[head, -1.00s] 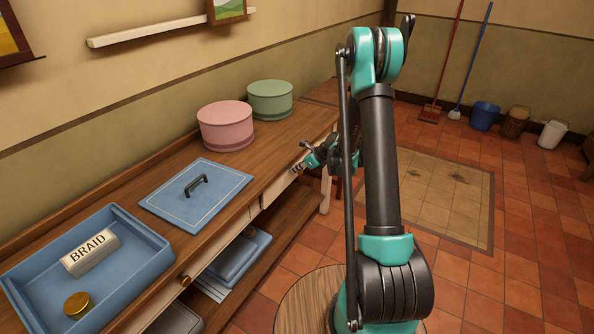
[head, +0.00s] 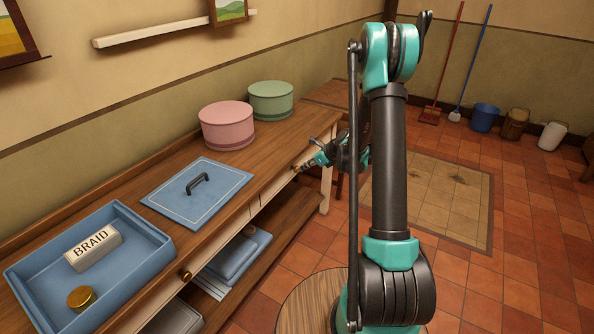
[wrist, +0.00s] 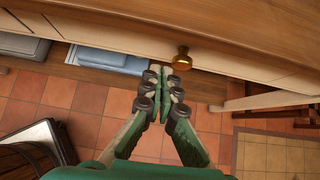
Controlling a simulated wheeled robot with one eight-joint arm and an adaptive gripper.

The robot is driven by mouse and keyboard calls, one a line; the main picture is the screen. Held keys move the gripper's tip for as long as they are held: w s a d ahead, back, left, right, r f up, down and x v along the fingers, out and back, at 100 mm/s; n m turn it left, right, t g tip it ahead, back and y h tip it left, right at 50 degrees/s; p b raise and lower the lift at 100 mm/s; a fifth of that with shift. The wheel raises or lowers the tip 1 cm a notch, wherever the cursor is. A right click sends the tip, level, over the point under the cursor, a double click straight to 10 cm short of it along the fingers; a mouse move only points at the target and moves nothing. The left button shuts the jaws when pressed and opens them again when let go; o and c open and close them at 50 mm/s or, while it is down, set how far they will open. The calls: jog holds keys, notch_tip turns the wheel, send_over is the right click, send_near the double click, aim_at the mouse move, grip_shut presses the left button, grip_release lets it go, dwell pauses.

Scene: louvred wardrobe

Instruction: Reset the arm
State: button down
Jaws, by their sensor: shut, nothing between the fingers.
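My gripper (head: 308,164) is teal with dark joints and stands at the front of the wooden sideboard (head: 229,151), near the far end of its drawer row. In the wrist view, my gripper (wrist: 165,72) is shut and empty, its fingertips together. A round brass knob (wrist: 182,60) on a cream drawer front shows just right of the fingertips; whether they touch it I cannot tell. My upper arm rises across the middle of the head view and hides part of the forearm.
Folded blue items (head: 240,255) lie on the lower shelf.

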jog(key=s+d+r+n+h, duration=0.2)
jog(key=s+d+r+n, duration=0.2)
jog(key=s+r+n, duration=0.5)
jog(key=s+d+n+h, duration=0.2)
jog(key=s+n, duration=0.6)
jog(key=s, duration=0.6)
jog(key=s+d+n+g+h, duration=0.1)
jog(key=s+d+n+h, duration=0.2)
jog(key=s+n, duration=0.5)
jog(key=s, duration=0.6)
jog(key=shift+d, duration=0.35)
